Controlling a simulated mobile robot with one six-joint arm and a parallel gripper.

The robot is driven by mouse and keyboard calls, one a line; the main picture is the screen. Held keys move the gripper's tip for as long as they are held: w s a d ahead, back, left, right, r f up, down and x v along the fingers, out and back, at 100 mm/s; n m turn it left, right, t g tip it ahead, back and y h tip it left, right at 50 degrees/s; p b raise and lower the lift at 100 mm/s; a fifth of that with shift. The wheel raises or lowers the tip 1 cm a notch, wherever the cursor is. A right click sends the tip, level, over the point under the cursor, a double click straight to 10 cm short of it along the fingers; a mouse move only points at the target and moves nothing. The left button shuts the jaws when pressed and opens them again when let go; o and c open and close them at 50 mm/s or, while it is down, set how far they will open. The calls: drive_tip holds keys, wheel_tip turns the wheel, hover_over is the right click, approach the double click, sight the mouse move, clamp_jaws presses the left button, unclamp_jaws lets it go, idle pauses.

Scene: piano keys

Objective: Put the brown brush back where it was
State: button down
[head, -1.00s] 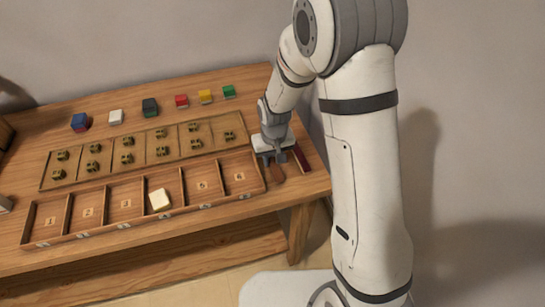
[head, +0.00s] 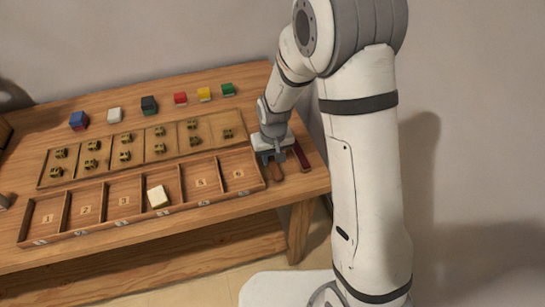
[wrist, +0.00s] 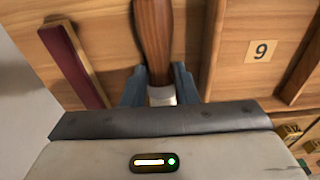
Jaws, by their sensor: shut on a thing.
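The brown brush (wrist: 153,30) has a wooden handle and a pale metal collar, seen in the wrist view. My gripper (wrist: 160,88) is shut on it, with one blue-grey finger on each side near the collar. In the head view my gripper (head: 273,158) points down at the right end of the table, and the brush handle (head: 277,174) shows in front of it. The bristle end is hidden behind my gripper's body. I cannot tell whether the brush touches the table.
A dark red bar (head: 302,157) lies to the right, near the table's edge. A numbered tray (head: 262,187) is to the left, with a cream block (head: 157,197) in it. Behind are a board (head: 45,183) with small brass pieces and several coloured blocks (head: 149,105).

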sight(273, 160)
drive_tip(key=shift+s+d+f, duration=0.1)
drive_tip(key=shift+s+f, duration=0.3)
drive_tip(key=shift+f, duration=0.3)
drive_tip(key=c, duration=1.2)
unclamp_jaws()
drive_tip(key=shift+r, duration=0.1)
drive_tip(key=shift+o, duration=0.7)
wheel_tip(273, 160, up, 8)
drive_tip(key=shift+f, duration=0.25)
drive_tip(key=shift+r, duration=0.7)
drive_tip(key=shift+r, duration=0.1)
